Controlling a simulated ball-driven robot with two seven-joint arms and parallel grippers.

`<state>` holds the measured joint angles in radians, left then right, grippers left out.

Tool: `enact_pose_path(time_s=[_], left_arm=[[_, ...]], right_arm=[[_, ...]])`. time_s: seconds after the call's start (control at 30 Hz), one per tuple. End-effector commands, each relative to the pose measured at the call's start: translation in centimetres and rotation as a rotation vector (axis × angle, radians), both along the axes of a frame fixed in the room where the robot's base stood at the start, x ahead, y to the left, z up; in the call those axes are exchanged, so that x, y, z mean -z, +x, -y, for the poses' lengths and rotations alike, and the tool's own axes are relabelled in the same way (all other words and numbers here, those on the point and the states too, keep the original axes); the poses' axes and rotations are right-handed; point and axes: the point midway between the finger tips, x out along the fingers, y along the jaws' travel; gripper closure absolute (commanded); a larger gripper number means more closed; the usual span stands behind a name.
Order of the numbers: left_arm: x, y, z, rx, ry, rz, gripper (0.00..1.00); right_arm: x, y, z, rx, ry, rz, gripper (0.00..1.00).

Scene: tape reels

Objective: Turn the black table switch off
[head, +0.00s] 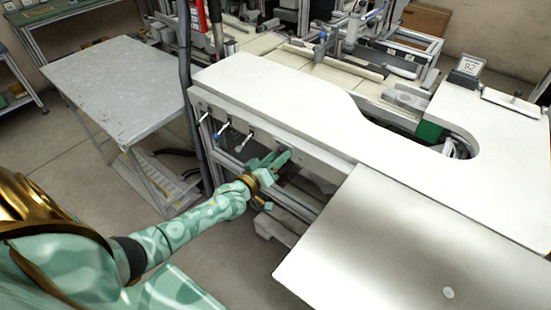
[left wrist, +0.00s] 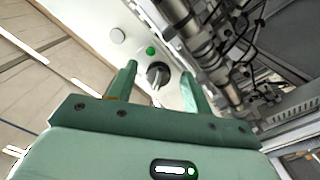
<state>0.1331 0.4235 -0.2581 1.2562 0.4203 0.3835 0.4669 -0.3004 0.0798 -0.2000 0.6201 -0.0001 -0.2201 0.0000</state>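The black switch (left wrist: 157,73) shows in the left wrist view as a round black knob with a pale lever-like bar, set on the pale front panel of the table. My left gripper (head: 277,159) is at the front edge of the white table (head: 270,92) in the head view, and it hides the switch there. In the left wrist view the left gripper (left wrist: 158,82) is open, with one finger on each side of the switch. I cannot tell whether either finger touches it. My right gripper is not in view.
A green button (left wrist: 150,50) and a pale round button (left wrist: 117,36) sit beside the switch. Several levers (head: 222,131) stick out of the table front to the left of my gripper. A pale board (head: 400,235) juts out at the right. A grey side table (head: 120,85) stands at the left.

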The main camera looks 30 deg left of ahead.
Motion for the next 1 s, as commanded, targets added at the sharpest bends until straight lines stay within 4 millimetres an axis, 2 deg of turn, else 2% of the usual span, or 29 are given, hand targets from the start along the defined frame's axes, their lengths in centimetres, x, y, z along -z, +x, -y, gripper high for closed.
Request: enact_pose_path(time_s=[0.23,0.37,0.47,0.8,1.0], left_arm=[[0.0,-0.1,0.0,0.000,0.000,0.000,0.50],[-0.1,-1.2,-0.1,0.001,0.000,-0.001,0.50],[-0.2,-3.2,-0.2,0.001,0.000,-0.003,0.50],[-0.1,-12.2,-1.0,0.000,0.001,-0.004,0.50],[0.0,-15.4,-1.2,0.000,0.000,-0.001,0.50]], right_arm=[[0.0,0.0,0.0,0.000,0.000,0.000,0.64],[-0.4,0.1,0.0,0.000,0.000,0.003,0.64],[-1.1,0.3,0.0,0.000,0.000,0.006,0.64],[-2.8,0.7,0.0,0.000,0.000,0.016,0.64],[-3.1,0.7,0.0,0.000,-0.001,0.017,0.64]])
